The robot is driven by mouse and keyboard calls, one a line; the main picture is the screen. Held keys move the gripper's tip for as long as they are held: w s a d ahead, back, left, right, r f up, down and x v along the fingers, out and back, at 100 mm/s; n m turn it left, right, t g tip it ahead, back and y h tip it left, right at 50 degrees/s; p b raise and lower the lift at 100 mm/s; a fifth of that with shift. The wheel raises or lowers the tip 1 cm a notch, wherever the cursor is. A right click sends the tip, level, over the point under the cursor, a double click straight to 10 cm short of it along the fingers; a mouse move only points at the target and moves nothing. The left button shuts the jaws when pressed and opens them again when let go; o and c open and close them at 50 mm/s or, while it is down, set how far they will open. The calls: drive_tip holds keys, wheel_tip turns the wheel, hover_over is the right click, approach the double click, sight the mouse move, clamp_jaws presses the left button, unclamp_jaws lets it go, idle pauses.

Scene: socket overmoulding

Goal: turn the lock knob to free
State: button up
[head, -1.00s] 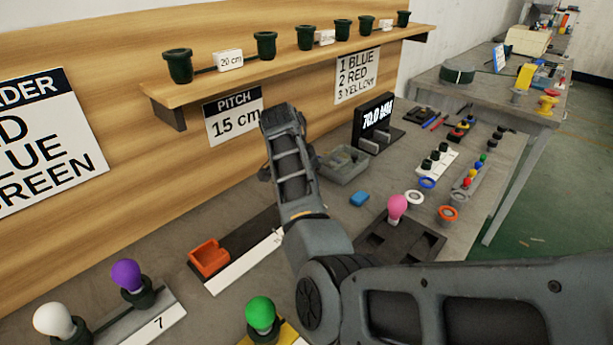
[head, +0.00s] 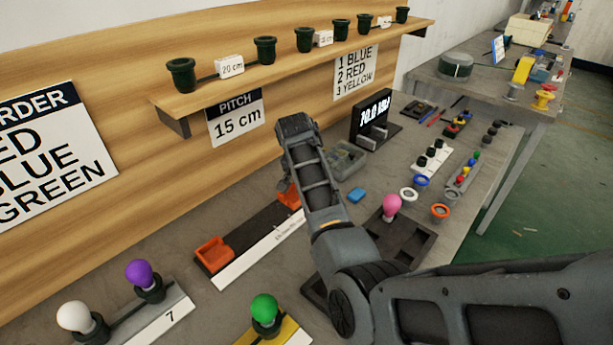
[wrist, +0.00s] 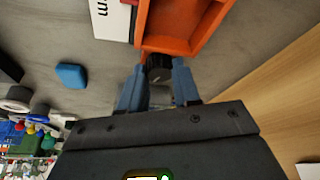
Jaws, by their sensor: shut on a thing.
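The black lock knob (wrist: 158,68) stands at the edge of an orange block (wrist: 180,28) in the wrist view. My gripper (wrist: 158,80) has its two blue-grey fingers on either side of the knob, shut on it. In the head view my forearm hides the gripper and the knob. Part of the orange block (head: 290,196) shows beside the arm, at the far end of a dark rail with a white scale (head: 262,250). A second orange block (head: 214,254) sits at the rail's near end.
A blue block (head: 356,195) and a grey bin (head: 348,160) lie near the arm. A pink bulb (head: 392,205) stands on a dark tray to the right. White, purple and green bulbs stand in front. A wooden shelf (head: 290,72) with dark green sockets overhangs the back.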

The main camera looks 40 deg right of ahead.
drive_tip(key=o, duration=1.1)
drive_tip(key=shift+c, duration=0.2)
